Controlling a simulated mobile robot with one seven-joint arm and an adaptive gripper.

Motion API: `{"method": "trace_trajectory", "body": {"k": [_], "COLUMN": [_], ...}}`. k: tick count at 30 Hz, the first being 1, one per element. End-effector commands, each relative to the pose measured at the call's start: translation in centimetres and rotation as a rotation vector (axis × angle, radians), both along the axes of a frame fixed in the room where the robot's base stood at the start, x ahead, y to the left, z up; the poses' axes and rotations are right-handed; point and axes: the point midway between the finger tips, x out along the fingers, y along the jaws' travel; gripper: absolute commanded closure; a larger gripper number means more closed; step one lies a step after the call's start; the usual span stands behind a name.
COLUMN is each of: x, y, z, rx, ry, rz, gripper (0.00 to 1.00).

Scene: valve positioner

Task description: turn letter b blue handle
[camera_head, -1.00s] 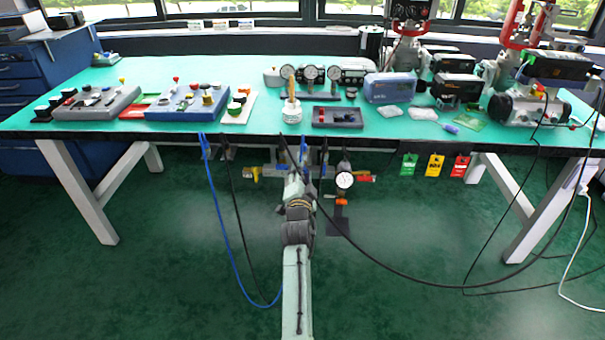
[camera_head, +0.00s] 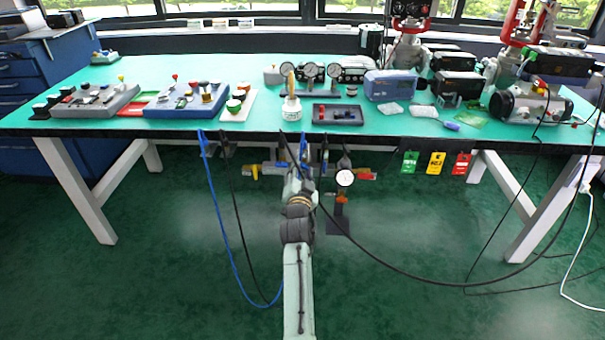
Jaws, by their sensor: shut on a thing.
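A pipe manifold (camera_head: 271,168) hangs just below the front edge of the table. A yellow handle (camera_head: 254,172) is at its left end and a red handle (camera_head: 367,177) at its right end. My gripper (camera_head: 301,166) is at the middle of the manifold, at the far end of my arm. It is shut on a small part there, which looks like the blue handle, mostly hidden by my gripper and arm. Letter labels are too small to read. A round white gauge (camera_head: 345,178) hangs right of my gripper.
The green table (camera_head: 255,80) carries control boxes (camera_head: 186,100), a black tray (camera_head: 338,115) and instruments. Blue and black cables loop down near my arm. Green, yellow and red tags (camera_head: 436,163) hang at the right. The floor below is mostly clear.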

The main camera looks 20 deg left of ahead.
Motion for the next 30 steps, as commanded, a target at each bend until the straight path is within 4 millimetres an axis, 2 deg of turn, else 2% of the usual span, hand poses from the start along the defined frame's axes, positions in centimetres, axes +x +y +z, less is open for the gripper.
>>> {"method": "trace_trajectory", "body": {"k": [15,30], "x": [0.0,-0.02], "y": [0.05,0.1], "z": [0.07,0.09], "rx": [-0.417,-0.578], "ry": [-0.121,-0.168], "rz": [0.0,0.001], "gripper": [0.95,0.95]}}
